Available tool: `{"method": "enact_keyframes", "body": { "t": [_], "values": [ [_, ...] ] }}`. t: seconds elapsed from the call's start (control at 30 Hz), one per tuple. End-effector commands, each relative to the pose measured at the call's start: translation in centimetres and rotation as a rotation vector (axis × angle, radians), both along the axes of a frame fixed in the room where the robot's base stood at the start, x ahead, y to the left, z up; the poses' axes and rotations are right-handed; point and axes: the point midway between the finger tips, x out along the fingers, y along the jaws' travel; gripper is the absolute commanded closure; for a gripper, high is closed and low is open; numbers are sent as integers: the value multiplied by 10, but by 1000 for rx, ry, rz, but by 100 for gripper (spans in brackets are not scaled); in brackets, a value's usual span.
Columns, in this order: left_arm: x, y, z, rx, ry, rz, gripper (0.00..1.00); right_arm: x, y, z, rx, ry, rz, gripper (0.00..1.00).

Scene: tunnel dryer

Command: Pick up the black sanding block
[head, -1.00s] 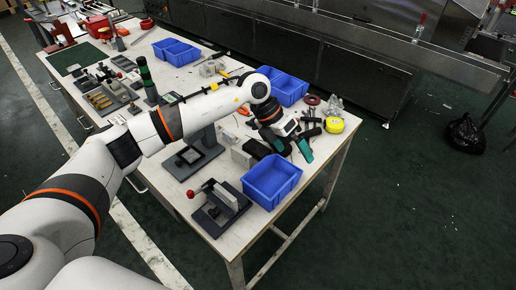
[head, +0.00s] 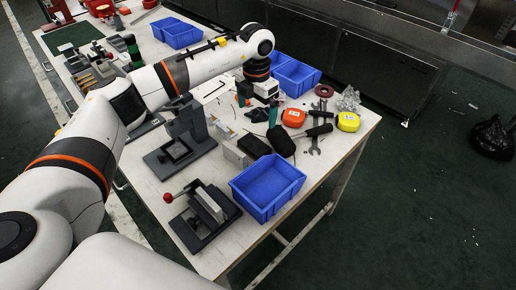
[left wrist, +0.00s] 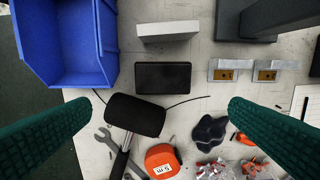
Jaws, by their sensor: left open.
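The black sanding block (head: 253,147), a dark flat rectangle, lies on the table beside the blue bin. It shows clear in the left wrist view (left wrist: 163,77), above the line between my fingertips. My left gripper (head: 257,108) is open and empty, pointing down over the table, farther back than the block in the head view. In the left wrist view its teal fingers (left wrist: 160,105) are wide apart. A black mallet head (left wrist: 135,115) lies close to the block's lower left there, with its handle running down. My right gripper is not in view.
The blue bin (head: 267,187) stands in front of the block. A pale grey block (head: 235,153) is just left of it. Orange (head: 293,117) and yellow (head: 347,122) tape measures, a wrench and a dark lumpy item (left wrist: 211,130) lie nearby. A clamp fixture (head: 205,210) stands front left.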

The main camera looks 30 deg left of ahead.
Motion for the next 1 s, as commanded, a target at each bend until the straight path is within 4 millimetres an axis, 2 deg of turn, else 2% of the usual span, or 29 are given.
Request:
{"method": "enact_keyframes", "body": {
  "t": [0.03,0.13,0.27,0.5,0.73,0.9,1.0],
  "values": [
    [0,0,-9,1,0,1,0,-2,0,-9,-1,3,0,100],
    [0,1,-15,1,1,1,0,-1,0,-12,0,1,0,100],
    [-1,1,-30,2,3,1,0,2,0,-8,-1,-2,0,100],
    [-1,1,-69,0,2,1,0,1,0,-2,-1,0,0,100],
    [-4,3,-86,1,3,0,0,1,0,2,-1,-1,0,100],
    [-13,8,-110,0,4,2,0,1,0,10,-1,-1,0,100],
    [-12,7,-124,0,2,1,0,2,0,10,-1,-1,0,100]
  ]
}}
